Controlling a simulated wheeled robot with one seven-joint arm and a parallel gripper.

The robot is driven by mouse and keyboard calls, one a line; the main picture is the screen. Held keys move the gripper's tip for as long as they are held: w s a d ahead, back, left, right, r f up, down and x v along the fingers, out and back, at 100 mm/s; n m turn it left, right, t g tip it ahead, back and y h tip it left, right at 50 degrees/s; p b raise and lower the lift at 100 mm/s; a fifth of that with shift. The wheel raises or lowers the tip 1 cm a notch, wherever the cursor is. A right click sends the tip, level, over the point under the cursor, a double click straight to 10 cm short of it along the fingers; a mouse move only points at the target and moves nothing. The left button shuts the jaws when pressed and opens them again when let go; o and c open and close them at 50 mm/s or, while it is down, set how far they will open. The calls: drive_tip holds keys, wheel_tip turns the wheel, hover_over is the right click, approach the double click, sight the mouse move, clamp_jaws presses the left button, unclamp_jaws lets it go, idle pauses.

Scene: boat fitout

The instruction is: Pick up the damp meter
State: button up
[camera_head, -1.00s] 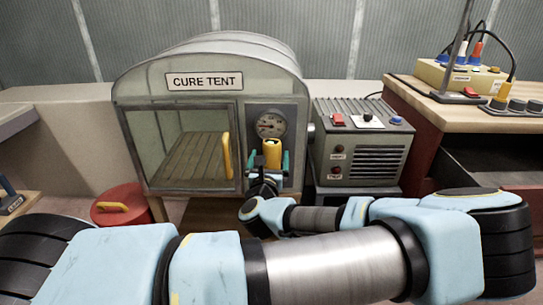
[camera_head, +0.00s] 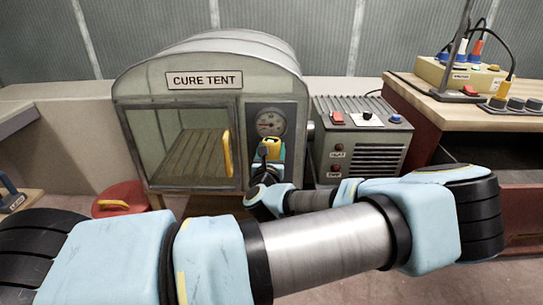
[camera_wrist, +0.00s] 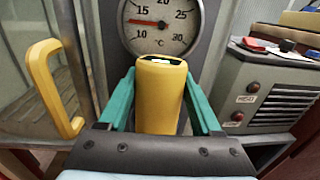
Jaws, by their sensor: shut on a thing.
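The damp meter (camera_wrist: 160,95) is a yellow, upright, rounded block with a dark and white patch on top. My gripper (camera_wrist: 163,100) is shut on it, with a teal finger along each side. In the head view the yellow top of the meter (camera_head: 271,144) shows in front of the cure tent's gauge panel, just below the dial. My gripper (camera_head: 268,160) and wrist hide its lower part there. I cannot tell from these views whether its base touches anything.
The cure tent (camera_head: 204,80) stands close ahead, with a yellow door handle (camera_head: 227,153) to the left and a round gauge (camera_head: 269,122). A grey heater unit (camera_head: 362,140) is close on the right, beside a wooden-topped bench (camera_head: 430,92). A red lidded container (camera_head: 120,193) sits low left.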

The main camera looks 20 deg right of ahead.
clamp_jaws()
drive_tip(key=shift+r, duration=0.15)
